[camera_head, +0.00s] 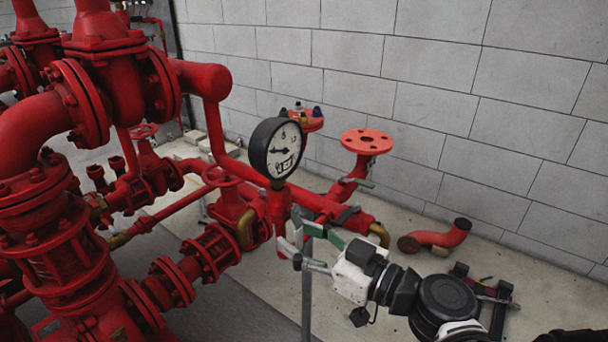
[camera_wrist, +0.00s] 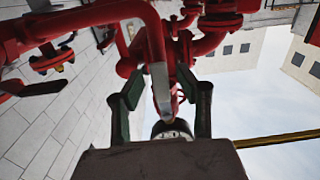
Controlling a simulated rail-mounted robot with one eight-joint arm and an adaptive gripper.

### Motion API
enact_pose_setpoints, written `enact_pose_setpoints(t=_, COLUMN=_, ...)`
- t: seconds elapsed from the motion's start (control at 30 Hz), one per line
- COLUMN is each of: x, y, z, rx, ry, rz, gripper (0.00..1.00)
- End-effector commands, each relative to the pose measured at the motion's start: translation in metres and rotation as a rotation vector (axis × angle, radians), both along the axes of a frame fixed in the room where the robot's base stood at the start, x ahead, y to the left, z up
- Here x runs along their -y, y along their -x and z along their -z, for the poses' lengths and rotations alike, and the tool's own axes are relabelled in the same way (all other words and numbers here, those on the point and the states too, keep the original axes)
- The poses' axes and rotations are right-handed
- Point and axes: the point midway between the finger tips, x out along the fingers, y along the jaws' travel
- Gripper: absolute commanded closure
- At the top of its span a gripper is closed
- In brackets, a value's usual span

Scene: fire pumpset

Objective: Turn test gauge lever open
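The pressure gauge (camera_head: 277,150) has a black rim and a white dial. It stands on red pipework left of the middle in the head view. Its dial partly shows in the wrist view (camera_wrist: 172,129), behind the gripper body. A flat grey lever (camera_wrist: 160,88) extends from the red pipe near the gauge, between my fingers in the wrist view. My gripper (camera_head: 302,246) is open beside the pipe below the gauge, with green finger pads apart. Gaps show on both sides of the lever in the wrist view. I cannot tell its valve position.
Large red pumps and flanged pipes (camera_head: 70,245) fill the left. A red flanged outlet (camera_head: 366,142) stands behind the gripper. A loose red elbow (camera_head: 440,238) is on the floor by the grey block wall (camera_head: 440,70). A thin grey post (camera_head: 307,300) stands below the gripper.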

Motion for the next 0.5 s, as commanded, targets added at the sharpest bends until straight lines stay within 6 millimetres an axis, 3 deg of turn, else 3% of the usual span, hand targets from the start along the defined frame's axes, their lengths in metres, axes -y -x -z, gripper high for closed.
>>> enact_pose_setpoints(t=0.23, x=0.007, y=0.004, z=0.0, rx=-0.001, ry=-0.001, rz=0.001, gripper=0.66)
enact_pose_setpoints(t=0.5, x=0.032, y=0.021, z=0.0, rx=-0.001, ry=-0.001, rz=0.004, gripper=0.66)
